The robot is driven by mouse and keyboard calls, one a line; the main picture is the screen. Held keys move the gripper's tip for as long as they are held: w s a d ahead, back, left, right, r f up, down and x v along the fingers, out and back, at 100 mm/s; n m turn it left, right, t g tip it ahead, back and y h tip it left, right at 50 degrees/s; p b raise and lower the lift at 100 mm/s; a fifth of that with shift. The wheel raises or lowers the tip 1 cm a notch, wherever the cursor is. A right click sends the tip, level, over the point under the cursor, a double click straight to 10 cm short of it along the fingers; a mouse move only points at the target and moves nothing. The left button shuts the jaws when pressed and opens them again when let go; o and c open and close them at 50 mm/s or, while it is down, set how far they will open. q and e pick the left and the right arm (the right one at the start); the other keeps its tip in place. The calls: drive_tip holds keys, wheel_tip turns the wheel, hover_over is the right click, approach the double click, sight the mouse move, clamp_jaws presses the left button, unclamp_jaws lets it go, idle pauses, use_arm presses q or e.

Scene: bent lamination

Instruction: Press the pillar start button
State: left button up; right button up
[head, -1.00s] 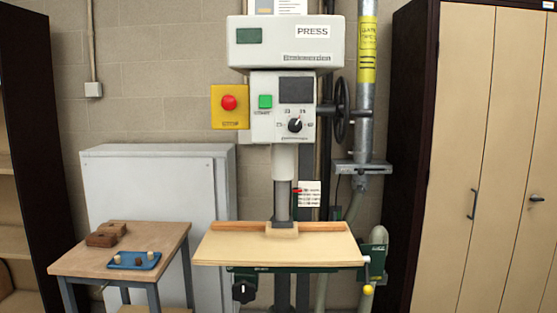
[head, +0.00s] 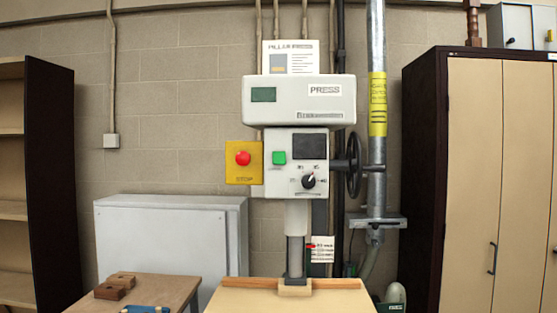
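The pillar press (head: 299,101) stands against the block wall at the middle of the head view. Its green start button (head: 279,158) sits on the white control panel (head: 296,187), left of a dark screen (head: 309,147). A red stop button (head: 243,158) on a yellow plate (head: 231,174) is just left of the panel. A black dial (head: 308,181) is below the screen. Neither of my grippers is in view, and nothing covers the green button.
A wooden press table (head: 285,302) is below the press column. A small bench (head: 165,287) with wooden blocks (head: 122,281) and a blue tray (head: 146,309) is at lower left. A handwheel (head: 354,165) and grey pipe (head: 376,75) are right of the press. A tall cabinet (head: 422,180) stands at right.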

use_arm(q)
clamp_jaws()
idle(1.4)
